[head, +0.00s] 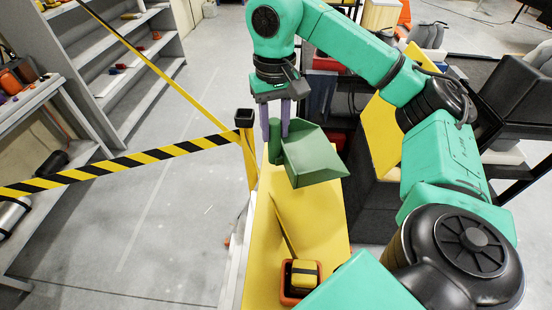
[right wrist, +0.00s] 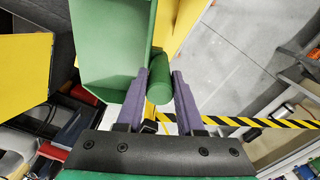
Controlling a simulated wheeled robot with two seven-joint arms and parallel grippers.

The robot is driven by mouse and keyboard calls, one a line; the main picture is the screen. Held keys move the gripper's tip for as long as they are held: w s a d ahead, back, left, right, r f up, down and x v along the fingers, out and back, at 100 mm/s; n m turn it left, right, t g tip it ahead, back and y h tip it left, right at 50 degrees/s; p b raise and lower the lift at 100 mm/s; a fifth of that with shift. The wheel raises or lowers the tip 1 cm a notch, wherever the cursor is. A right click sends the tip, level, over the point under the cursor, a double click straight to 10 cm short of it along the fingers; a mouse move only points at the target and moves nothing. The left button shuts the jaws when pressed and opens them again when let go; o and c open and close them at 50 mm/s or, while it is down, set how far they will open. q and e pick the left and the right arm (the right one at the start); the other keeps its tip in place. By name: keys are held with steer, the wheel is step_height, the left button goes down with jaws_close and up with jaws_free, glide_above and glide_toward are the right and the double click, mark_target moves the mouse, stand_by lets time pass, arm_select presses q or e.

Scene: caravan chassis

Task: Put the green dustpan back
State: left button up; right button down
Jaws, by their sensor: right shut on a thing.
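The green dustpan (head: 314,158) is over the far end of the yellow surface (head: 300,218), with its open pan towards the right. My right gripper (head: 275,122) points down and is shut on the dustpan's handle, with one purple finger on each side. In the right wrist view the round green handle (right wrist: 160,80) lies between the fingertips (right wrist: 163,78), and the pan (right wrist: 110,45) spreads to the left. I cannot tell whether the dustpan touches the yellow surface. My left gripper is not in view.
An orange container (head: 289,297) with a yellow and black thing sits at the surface's near end. Yellow-black tape (head: 120,165) runs from a post (head: 244,118) on the left. Shelves (head: 110,70) stand at left. Dark boxes (head: 515,95) are at right.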

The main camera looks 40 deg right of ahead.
mark_target(274, 163)
steer(key=f, duration=0.1)
steer(key=f+p, duration=0.1)
steer(key=f, duration=0.1)
steer(key=shift+w+f+p, duration=0.2)
steer(key=shift+f+p, duration=0.05)
steer(key=shift+p, duration=0.05)
steer(key=f, duration=0.2)
steer(key=s+f+p, duration=0.1)
steer(key=shift+a+f, duration=0.2)
steer(key=shift+f, duration=0.2)
steer(key=shift+w+f, duration=0.15)
steer(key=shift+f, duration=0.15)
steer(key=c, duration=0.5)
jaws_free()
steer(key=shift+w, duration=0.1)
steer(key=shift+c, duration=0.2)
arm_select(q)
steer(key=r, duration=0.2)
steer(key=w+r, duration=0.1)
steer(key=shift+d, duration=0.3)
